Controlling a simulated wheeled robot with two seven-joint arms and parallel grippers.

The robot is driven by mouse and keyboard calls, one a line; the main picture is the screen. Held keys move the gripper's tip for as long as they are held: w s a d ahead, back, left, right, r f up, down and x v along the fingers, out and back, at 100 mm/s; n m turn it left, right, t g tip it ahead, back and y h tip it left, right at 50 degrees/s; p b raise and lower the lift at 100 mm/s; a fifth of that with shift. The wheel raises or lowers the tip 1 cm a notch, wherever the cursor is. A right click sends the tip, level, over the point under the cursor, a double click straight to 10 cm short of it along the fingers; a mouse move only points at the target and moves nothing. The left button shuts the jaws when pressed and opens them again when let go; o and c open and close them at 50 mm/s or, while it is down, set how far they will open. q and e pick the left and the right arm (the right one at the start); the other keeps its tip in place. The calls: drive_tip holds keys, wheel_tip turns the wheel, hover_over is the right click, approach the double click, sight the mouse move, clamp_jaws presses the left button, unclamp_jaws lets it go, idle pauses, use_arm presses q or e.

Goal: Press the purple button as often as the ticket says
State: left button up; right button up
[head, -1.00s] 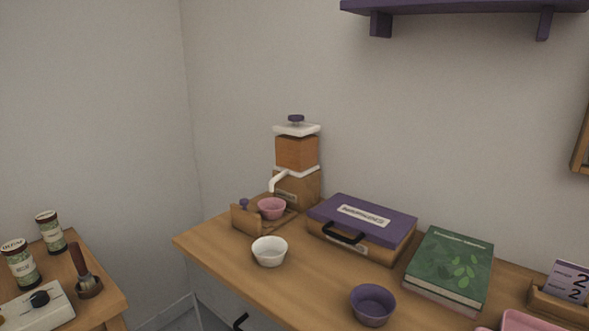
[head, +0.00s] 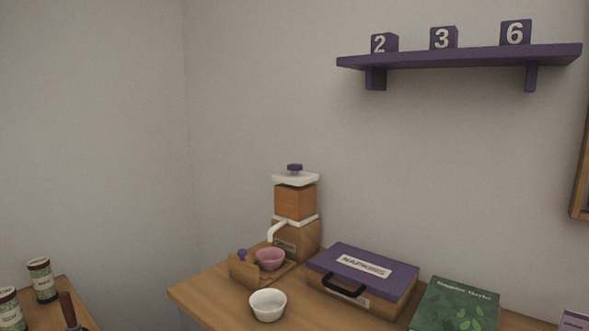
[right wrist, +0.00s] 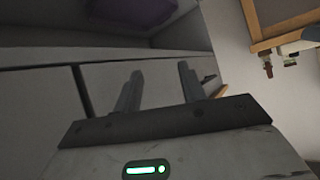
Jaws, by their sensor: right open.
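A wooden dispenser (head: 296,205) with a white lid and white spout stands at the back left of the counter. On its base is a small purple knob (head: 242,254), which looks like the button, beside a pink bowl (head: 270,257) under the spout. Only the top of a purple ticket (head: 574,320) shows at the lower right edge, and its number is cut off. My right gripper (right wrist: 159,85) is open and empty in the right wrist view, in front of grey cabinet fronts. Neither gripper shows in the head view.
A white bowl (head: 268,305), a purple-lidded napkin case (head: 362,273) and a green book (head: 457,306) are on the counter (head: 205,293). A purple wall shelf (head: 460,58) holds blocks reading 2, 3 and 6. A side table with jars (head: 41,280) is at left.

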idle(0.3)
clamp_jaws()
idle(1.6)
